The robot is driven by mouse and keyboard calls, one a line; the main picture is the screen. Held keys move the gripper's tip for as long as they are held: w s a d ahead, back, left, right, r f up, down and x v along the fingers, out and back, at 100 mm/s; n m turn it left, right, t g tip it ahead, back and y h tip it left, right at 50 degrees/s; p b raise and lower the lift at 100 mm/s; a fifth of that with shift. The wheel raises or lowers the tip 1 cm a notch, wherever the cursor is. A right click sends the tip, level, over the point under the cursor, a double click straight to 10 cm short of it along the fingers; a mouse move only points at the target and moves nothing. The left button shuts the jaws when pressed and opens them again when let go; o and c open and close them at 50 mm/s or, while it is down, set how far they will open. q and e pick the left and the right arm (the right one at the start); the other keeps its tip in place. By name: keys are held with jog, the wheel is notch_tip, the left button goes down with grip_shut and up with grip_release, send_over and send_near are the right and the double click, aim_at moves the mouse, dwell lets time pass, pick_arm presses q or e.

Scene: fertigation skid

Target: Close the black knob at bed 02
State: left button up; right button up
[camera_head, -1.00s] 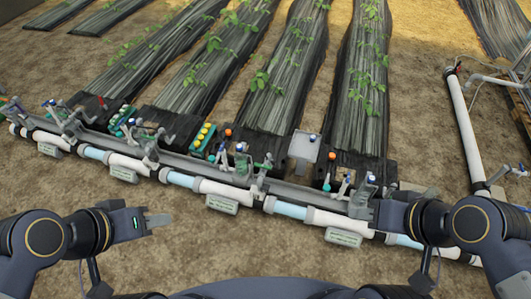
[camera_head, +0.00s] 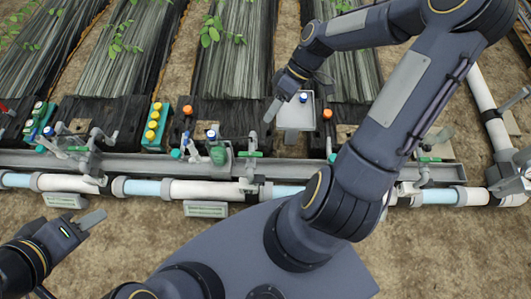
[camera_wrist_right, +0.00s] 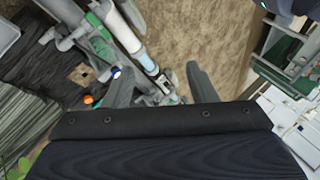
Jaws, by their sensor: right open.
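I cannot pick out a black knob or read which bed is 02 on the small sign plates (camera_head: 206,209) along the pipe. Valve groups sit on the grey rail; one with a blue cap and green body (camera_head: 216,148) is at the middle. My right gripper (camera_head: 272,109) is above the rail, beside a small white tray, and appears empty. In the right wrist view its two fingers (camera_wrist_right: 175,85) are spread, with pipework and valves beyond them. My left gripper (camera_head: 90,222) is low at the left, in front of the pipe, touching nothing.
The white pipe (camera_head: 205,190) and grey rail (camera_head: 310,167) run across the view. The white tray (camera_head: 297,118) has a blue-capped item on it. Orange knobs (camera_head: 187,110) and yellow-capped bottles (camera_head: 154,125) stand behind the rail. Bare soil lies in front.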

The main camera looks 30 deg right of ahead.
jog(key=w+d+f+n+t+y+b, duration=0.2)
jog(key=f+y+b, duration=0.5)
jog(key=f, duration=1.5)
jog(key=m+t+b, duration=0.2)
jog(key=t+b, duration=0.7)
jog(key=b, duration=0.2)
send_near(262, 143)
jog(key=w+f, duration=0.1)
jog(key=f, duration=0.1)
pick_arm(q)
notch_tip(262, 143, down, 23)
jog(key=b, duration=0.1)
jog(key=shift+r+b, duration=0.15)
jog(key=shift+b, duration=0.25)
pick_arm(e)
jog(key=x, duration=0.7)
jog(key=shift+w+a+r, duration=0.15)
jog(key=shift+a+r, duration=0.1)
jog(key=shift+a, duration=0.05)
pick_arm(q)
jog(key=shift+s, duration=0.1)
pick_arm(e)
jog(key=shift+c, duration=0.3)
jog(key=c, duration=0.9)
